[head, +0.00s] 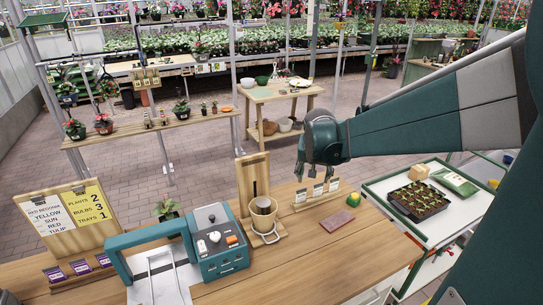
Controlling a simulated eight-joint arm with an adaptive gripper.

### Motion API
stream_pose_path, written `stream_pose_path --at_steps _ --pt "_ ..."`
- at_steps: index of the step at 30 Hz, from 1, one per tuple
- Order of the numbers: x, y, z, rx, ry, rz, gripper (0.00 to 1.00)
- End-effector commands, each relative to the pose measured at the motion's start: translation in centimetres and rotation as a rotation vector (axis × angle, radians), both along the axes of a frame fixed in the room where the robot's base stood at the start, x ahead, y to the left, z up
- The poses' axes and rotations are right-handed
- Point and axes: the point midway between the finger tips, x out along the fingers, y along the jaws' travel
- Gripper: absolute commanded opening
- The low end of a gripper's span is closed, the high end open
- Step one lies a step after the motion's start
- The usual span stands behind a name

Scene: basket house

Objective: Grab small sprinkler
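No thing in the head view can be clearly identified as the small sprinkler. A small green and yellow object (353,200) lies on the wooden counter (330,262), too small to name for sure. My gripper (306,172) hangs above the back of the counter, to the left of that object and apart from it. Its fingertips are small and seen from the side, so whether they are open or shut is unclear. I see nothing held in it.
A teal machine (217,245) and a wooden stand with a pot (263,210) are left of centre. A card holder (317,195) is below my gripper. A flat reddish tile (337,221) lies nearby. A seedling tray (418,200) is on a side table. The front right counter is clear.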

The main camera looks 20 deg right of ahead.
Motion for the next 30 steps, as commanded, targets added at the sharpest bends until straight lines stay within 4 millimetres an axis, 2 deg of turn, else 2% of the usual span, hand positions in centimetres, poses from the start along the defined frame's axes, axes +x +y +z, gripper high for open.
stream_pose_path --at_steps 6,15,30 --pt "1.9 -4.6 -2.6 0.007 0.013 -0.088 0.49" --pt "3.6 -10.8 -6.6 0.018 0.029 -0.208 0.49" --pt "4.7 -21.5 -14.7 0.031 0.054 -0.411 0.49"
